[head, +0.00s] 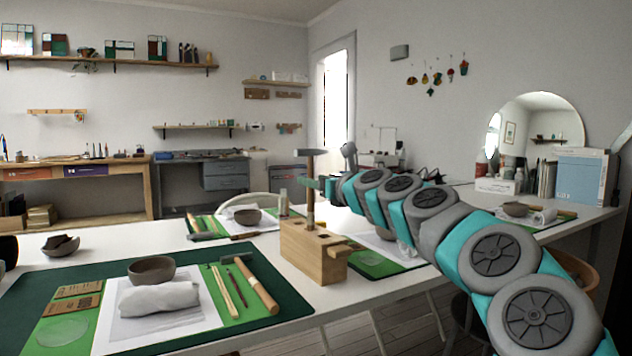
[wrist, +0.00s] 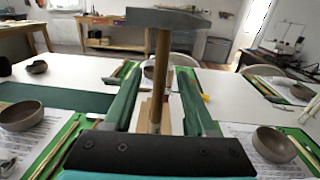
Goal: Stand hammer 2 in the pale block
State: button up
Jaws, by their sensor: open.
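A hammer (head: 310,205) with a grey head and wooden handle stands upright in the pale wooden block (head: 313,257), its lower end hidden in the block's top. In the wrist view this hammer (wrist: 161,72) rises between my two green fingers. My gripper (head: 320,184) is open around the handle, below the head, with gaps visible on both sides in the wrist view. Another hammer (head: 256,285) lies on the near green mat, and one more (head: 213,236) lies on the mat behind. No number shows on any hammer.
The white table holds green mats with bowls and cloths. A grey bowl (head: 152,269) and a rolled cloth (head: 158,299) lie on the near mat, left of the block. A broken bowl (head: 61,245) is at far left. My arm crosses above the table from the right.

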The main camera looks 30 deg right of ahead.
dwell(0.5)
jog(key=s+p, duration=0.3)
jog(key=s, duration=0.6)
jog(key=shift+d, duration=0.45)
dwell(0.3)
jog(key=shift+r+p, duration=2.9)
jog(key=shift+r, duration=0.05)
